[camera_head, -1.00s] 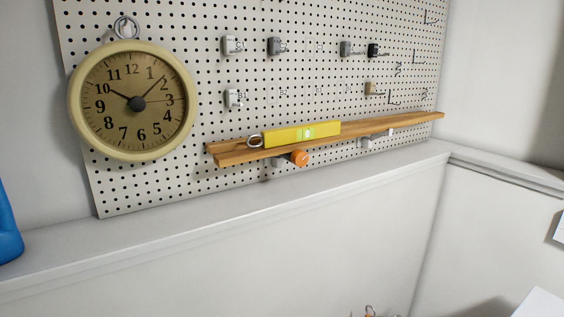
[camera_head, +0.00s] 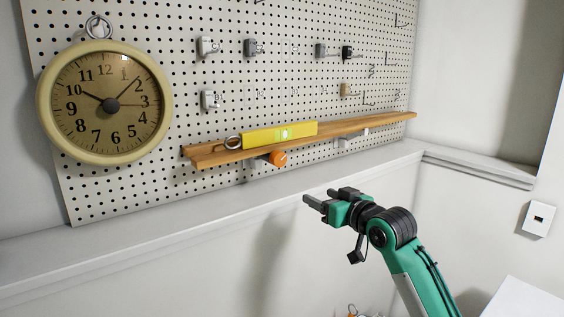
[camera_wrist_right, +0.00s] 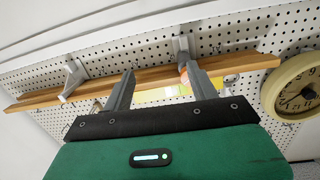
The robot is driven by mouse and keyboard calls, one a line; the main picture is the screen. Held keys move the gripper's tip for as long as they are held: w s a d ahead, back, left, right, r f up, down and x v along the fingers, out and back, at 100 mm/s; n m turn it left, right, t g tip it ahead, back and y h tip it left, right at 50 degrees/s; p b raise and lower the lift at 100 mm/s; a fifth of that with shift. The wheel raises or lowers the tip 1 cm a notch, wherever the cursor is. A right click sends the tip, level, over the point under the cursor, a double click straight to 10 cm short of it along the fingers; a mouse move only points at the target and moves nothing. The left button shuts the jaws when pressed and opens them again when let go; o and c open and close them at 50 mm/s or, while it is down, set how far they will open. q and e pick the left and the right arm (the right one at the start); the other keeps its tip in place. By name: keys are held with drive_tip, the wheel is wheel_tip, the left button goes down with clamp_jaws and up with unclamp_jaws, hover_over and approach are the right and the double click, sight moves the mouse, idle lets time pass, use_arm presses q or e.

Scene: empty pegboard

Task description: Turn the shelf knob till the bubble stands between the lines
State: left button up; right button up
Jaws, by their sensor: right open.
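The wooden shelf (camera_head: 362,125) is mounted on the pegboard. A yellow spirit level (camera_head: 262,137) lies on it, with a green vial (camera_head: 285,133). A pale bubble shows in the vial, but its place against the lines is too small to tell. The orange shelf knob (camera_head: 278,158) sits under the shelf, below the level. My right gripper (camera_head: 318,198) is open and empty, lower and to the right of the knob, apart from it. In the right wrist view its open fingers (camera_wrist_right: 160,70) point toward the shelf (camera_wrist_right: 250,62); a finger partly hides the area near the knob. My left gripper is out of view.
A round clock (camera_head: 110,104) hangs left of the shelf. Several small clips and hooks, such as a grey one (camera_head: 208,46), are on the pegboard (camera_head: 160,30) above. A white ledge (camera_head: 150,232) runs below the board. A metal ring (camera_head: 233,142) is at the level's left end.

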drive_tip(key=n+y, duration=0.1)
drive_tip(key=n, duration=0.1)
approach(281, 159)
drive_tip(key=v, duration=0.4)
drive_tip(key=p+x, duration=0.5)
drive_tip(key=x, duration=0.7)
drive_tip(key=shift+r, duration=0.15)
drive_tip(key=shift+w+a, duration=0.4)
drive_tip(key=shift+w, duration=0.15)
drive_tip(key=c, duration=1)
